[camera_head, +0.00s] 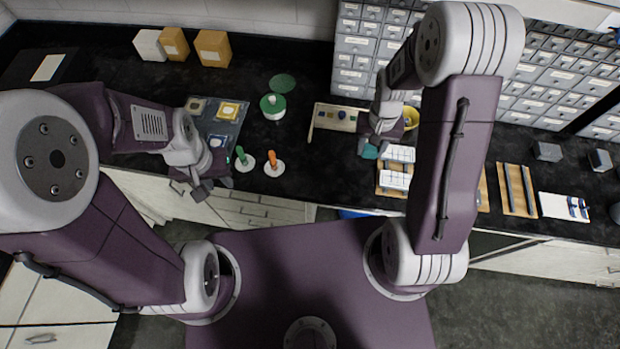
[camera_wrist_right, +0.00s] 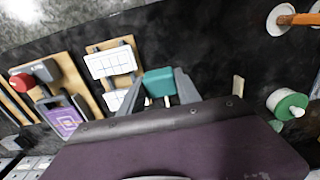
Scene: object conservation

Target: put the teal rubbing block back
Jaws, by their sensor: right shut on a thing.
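The teal rubbing block (camera_wrist_right: 160,82) is between the fingers of my right gripper (camera_wrist_right: 160,90) in the right wrist view. My right gripper is shut on it. In the head view the teal block (camera_head: 370,151) shows under my right gripper (camera_head: 372,146), just left of a wooden board (camera_head: 381,188) with white gridded pieces (camera_head: 396,180). My left gripper (camera_head: 200,189) is over the bench's front edge, near the green-handled tool, and holds nothing I can see. Its jaw opening is unclear.
A wooden tray (camera_head: 318,117) with small coloured pieces lies behind my right gripper. Green-handled (camera_head: 241,155) and orange-handled (camera_head: 272,158) tools stand on white discs. A green spool (camera_head: 273,106) stands behind them. Grey drawer cabinets line the back. Black bench between the discs and board is clear.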

